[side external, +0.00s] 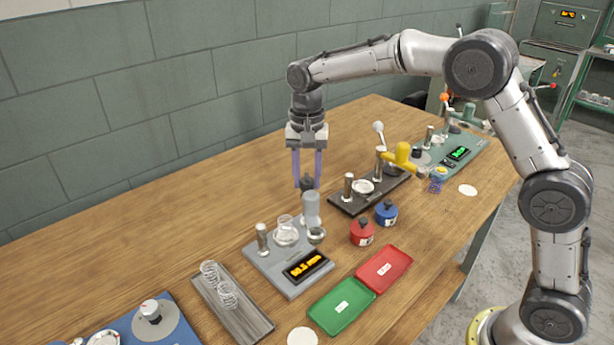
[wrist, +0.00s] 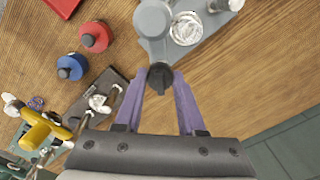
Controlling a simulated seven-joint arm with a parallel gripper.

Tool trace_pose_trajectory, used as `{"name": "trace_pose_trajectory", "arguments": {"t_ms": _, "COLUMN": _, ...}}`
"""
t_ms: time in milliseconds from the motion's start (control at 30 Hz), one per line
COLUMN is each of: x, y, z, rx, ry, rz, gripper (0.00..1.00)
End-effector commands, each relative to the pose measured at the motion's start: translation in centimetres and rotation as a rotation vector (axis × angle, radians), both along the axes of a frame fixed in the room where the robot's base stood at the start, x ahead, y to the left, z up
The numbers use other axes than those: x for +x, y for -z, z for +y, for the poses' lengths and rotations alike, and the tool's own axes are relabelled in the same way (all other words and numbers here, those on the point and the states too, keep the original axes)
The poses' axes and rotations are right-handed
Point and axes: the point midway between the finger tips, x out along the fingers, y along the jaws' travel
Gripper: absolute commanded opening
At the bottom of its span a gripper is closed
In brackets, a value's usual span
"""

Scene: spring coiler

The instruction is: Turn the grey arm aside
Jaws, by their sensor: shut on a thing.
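The grey arm (side external: 311,208) is part of a grey device (side external: 262,262) with an orange-lit display. It shows in the wrist view (wrist: 152,20) at the top centre, with a black knob (wrist: 160,76) at its near end. My gripper (side external: 307,184) comes straight down on this knob from above. Its two purple fingers are shut on the knob, one on each side, in the wrist view (wrist: 159,80). A clear glass-like dish (side external: 286,233) sits on the device beside the grey arm and is not under my gripper.
A black device with a yellow arm (side external: 402,156) stands to the right. Red (side external: 362,232) and blue (side external: 386,212) pots stand in front of it. Green (side external: 342,305) and red (side external: 384,268) trays lie near the front edge. The table behind my gripper is bare up to the wall.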

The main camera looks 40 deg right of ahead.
Motion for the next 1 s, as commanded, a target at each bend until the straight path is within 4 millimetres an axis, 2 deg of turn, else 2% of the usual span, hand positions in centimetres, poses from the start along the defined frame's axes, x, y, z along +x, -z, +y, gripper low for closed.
{"name": "trace_pose_trajectory", "arguments": {"t_ms": 500, "x": 0.03, "y": -0.29, "z": 0.03, "rx": 0.001, "ry": -0.444, "rz": -0.005, "gripper": 0.0}}
{"name": "trace_pose_trajectory", "arguments": {"t_ms": 733, "x": 0.04, "y": -0.29, "z": 0.03, "rx": 0.001, "ry": -0.563, "rz": -0.005, "gripper": 0.0}}
{"name": "trace_pose_trajectory", "arguments": {"t_ms": 1000, "x": 0.04, "y": -0.3, "z": 0.03, "rx": 0.0, "ry": -0.624, "rz": -0.005, "gripper": 0.0}}
